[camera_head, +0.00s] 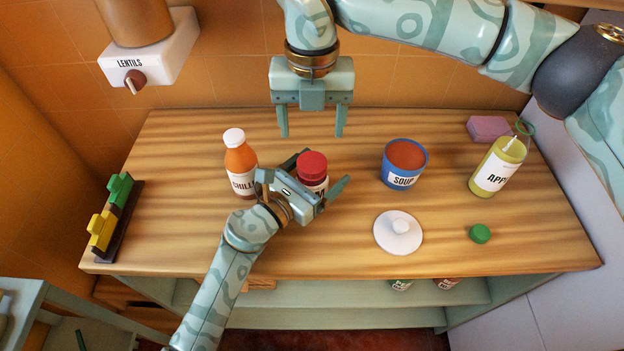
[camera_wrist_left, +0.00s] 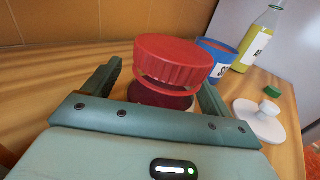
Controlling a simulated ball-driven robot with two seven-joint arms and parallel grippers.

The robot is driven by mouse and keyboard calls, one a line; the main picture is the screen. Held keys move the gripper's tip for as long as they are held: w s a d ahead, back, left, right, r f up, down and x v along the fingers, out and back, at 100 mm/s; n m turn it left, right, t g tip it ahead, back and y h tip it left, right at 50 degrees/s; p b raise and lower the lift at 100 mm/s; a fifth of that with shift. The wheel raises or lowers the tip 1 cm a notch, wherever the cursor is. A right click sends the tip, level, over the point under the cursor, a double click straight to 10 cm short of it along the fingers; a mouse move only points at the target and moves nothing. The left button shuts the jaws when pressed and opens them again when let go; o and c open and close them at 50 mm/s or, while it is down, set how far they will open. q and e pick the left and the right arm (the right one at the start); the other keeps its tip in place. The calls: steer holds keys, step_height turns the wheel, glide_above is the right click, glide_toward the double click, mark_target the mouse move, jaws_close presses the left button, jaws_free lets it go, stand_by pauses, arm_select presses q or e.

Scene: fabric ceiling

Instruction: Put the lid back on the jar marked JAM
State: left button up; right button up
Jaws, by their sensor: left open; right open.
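The jam jar (camera_head: 313,184) stands upright left of the table's middle, its label mostly hidden with only the end of a word showing. A red lid (camera_head: 312,163) is on top of it. In the left wrist view the lid (camera_wrist_left: 174,60) sits over the jar (camera_wrist_left: 160,96) with a narrow gap below its edge; I cannot tell whether it is fully seated. My left gripper (camera_head: 318,176) is open, its fingers on either side of the jar; they also show in the left wrist view (camera_wrist_left: 160,88). My right gripper (camera_head: 312,134) is open and empty, behind the jar.
A chilli bottle (camera_head: 240,165) stands close left of the jar. A blue soup tub (camera_head: 403,165), white lid (camera_head: 398,232), green cap (camera_head: 480,233), open apple bottle (camera_head: 497,165) and pink block (camera_head: 488,128) are to the right. A lentils dispenser (camera_head: 150,50) hangs upper left.

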arm_select(q)
steer(key=c, duration=1.9)
jaws_close()
arm_select(e)
steer(key=n, duration=0.6)
steer(key=shift+n, duration=0.3)
steer(key=n, duration=0.9)
steer(key=shift+n, duration=0.3)
steer(key=n, duration=1.4)
steer(key=shift+n, duration=0.4)
steer(key=n, duration=0.5)
